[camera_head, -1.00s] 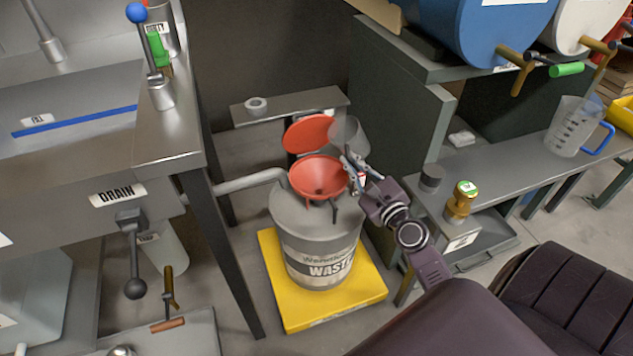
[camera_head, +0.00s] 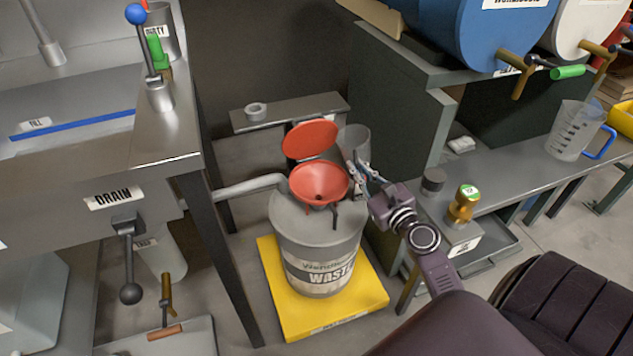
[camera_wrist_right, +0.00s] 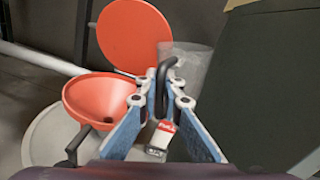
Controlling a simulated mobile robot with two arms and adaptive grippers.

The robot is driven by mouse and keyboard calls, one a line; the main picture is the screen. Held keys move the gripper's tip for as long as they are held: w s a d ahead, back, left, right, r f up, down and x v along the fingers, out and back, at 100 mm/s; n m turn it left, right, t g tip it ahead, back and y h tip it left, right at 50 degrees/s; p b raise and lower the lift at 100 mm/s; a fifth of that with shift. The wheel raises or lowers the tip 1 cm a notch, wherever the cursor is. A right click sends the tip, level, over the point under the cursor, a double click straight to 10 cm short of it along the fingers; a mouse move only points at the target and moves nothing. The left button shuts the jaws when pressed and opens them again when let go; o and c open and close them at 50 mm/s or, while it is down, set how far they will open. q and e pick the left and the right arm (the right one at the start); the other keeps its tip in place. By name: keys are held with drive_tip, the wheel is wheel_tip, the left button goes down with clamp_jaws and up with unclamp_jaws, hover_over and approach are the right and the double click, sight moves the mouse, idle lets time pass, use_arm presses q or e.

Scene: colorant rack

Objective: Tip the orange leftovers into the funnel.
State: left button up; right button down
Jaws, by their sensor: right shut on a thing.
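My right gripper (camera_head: 362,178) is shut on the dark handle of a clear see-through cup (camera_head: 355,143). The cup is held close to upright, just right of the funnel and its lid. The wrist view shows the cup (camera_wrist_right: 188,66) behind the fingers (camera_wrist_right: 165,88), with the dark handle between them. I see no orange in the cup; its inside is hard to make out. The red funnel (camera_head: 319,182), with its round lid (camera_head: 310,139) raised, sits on top of the grey waste drum (camera_head: 318,255). My left gripper is not in view.
The drum stands on a yellow platform (camera_head: 282,310). A steel sink bench (camera_head: 165,135) with a drain lever stands at left. A dark green panel stands behind the cup.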

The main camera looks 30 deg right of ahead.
sight(358, 147)
drive_tip(key=shift+s+d+f+m, duration=0.1)
drive_tip(key=shift+d+m, duration=0.35)
drive_tip(key=shift+m, duration=0.25)
wheel_tip(358, 147, up, 2)
drive_tip(key=p, duration=0.2)
drive_tip(key=shift+d+r+m+p, duration=0.1)
drive_tip(key=shift+r+m+p, duration=0.15)
drive_tip(key=shift+m+p, duration=0.05)
drive_tip(key=shift+d+r+m+p, duration=0.15)
drive_tip(key=shift+r+m+p, duration=0.25)
drive_tip(key=shift+r+p, duration=0.5)
drive_tip(key=shift+s+r+p, duration=0.1)
drive_tip(key=shift+r+p, duration=0.2)
wheel_tip(358, 147, up, 2)
drive_tip(key=p, duration=0.2)
drive_tip(key=shift+r+p, duration=0.25)
drive_tip(key=shift+p, duration=0.05)
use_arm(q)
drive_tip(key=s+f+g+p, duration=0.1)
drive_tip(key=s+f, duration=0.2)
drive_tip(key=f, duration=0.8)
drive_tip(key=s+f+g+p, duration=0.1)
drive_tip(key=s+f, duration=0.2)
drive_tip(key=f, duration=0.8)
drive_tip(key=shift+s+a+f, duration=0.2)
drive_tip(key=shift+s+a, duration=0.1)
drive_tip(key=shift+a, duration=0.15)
use_arm(e)
wheel_tip(358, 147, up, 2)
drive_tip(key=shift+r, duration=0.15)
